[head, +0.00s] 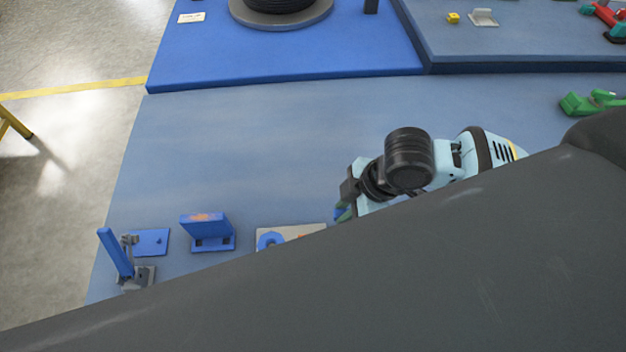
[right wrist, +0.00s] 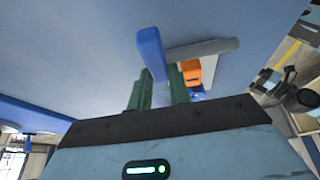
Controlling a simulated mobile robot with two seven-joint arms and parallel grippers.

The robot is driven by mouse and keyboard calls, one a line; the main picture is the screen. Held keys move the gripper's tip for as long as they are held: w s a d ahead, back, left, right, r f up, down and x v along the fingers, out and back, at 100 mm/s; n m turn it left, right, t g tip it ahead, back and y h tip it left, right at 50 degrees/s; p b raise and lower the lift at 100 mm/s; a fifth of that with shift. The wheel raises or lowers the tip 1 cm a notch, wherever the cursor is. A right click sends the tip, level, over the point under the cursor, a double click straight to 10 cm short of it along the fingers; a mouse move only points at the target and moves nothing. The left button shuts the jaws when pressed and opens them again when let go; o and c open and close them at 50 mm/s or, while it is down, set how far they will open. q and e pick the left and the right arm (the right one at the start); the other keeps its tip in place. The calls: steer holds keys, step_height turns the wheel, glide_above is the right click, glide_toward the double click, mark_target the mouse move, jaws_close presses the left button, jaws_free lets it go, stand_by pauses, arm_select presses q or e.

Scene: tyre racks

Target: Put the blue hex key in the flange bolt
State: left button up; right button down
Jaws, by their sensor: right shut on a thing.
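My right gripper (head: 344,211) is low over the blue-grey table, right of the middle in the head view, partly hidden by my own arm. In the right wrist view its green fingers (right wrist: 158,88) are shut on a blue bar (right wrist: 152,52), which appears to be the blue hex key. The bar sticks out beyond the fingers. A grey bar (right wrist: 208,48) runs rightward beside it; I cannot tell whether they join. Only a scrap of blue shows by the fingers in the head view. I cannot make out the flange bolt. My left gripper is not in view.
Left of the gripper are a beige board with a blue ring (head: 270,240), a blue box-like holder (head: 207,230) and an upright blue lever (head: 114,252). An orange block (right wrist: 190,72) shows behind the fingers. The table's middle (head: 240,140) is clear.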

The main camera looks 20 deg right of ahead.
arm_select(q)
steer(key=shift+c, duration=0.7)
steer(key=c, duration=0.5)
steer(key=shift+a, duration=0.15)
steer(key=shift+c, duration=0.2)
arm_select(e)
steer(key=w+d+r+m+t+h, duration=0.1)
steer(key=w+d+r+m+h, duration=0.1)
steer(key=w+r+m, duration=0.2)
steer(key=w+d+r+m+t+h, duration=0.1)
steer(key=w+d+r+m+h, duration=0.1)
steer(key=r+m, duration=0.9)
steer(key=shift+w+d+r+t+h, duration=0.3)
steer(key=shift+w+t+h, duration=0.1)
steer(key=shift+w, duration=0.45)
